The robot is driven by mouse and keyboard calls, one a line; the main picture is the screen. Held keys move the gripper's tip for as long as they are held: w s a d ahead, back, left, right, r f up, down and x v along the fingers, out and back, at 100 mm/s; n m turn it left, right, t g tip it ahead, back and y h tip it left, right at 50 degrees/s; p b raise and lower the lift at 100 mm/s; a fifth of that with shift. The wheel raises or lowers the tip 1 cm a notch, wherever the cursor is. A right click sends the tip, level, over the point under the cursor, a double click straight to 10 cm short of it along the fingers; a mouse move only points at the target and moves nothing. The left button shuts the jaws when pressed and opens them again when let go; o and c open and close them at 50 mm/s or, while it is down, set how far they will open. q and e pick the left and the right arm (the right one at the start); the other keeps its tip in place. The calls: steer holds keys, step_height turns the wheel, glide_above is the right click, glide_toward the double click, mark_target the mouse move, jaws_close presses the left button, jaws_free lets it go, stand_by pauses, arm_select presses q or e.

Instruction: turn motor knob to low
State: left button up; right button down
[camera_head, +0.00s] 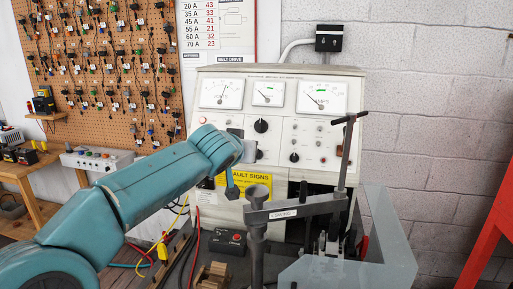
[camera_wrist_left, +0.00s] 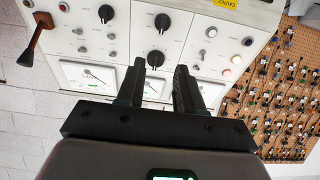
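The grey test bench panel (camera_head: 215,118) has an upper large black knob (camera_head: 261,126) and a smaller lower black knob (camera_head: 259,155). Another black knob (camera_head: 294,157) is to their right. The labels are too small to read, so I cannot tell which is the motor knob. My left gripper (camera_head: 243,150) is by the panel, its fingers mostly hidden in the head view. In the upside-down left wrist view, my left gripper (camera_wrist_left: 160,68) is open, with the upper knob (camera_wrist_left: 155,58) between its fingertips in the picture. Contact is unclear. My right gripper is out of view.
Three gauges (camera_head: 267,92) line the panel top. A clamp bar (camera_head: 295,209) with an upright T-handle (camera_head: 349,118) stands in front on the right. A yellow sign (camera_head: 257,180) is below the knobs. A pegboard (camera_head: 100,70) is at the left.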

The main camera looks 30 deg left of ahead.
arm_select(q)
steer(key=p+x, duration=0.8)
steer(key=x, duration=0.6)
steer(key=shift+a+f, duration=0.25)
steer(key=shift+w, duration=0.1)
steer(key=shift+w, duration=0.1)
jaws_close()
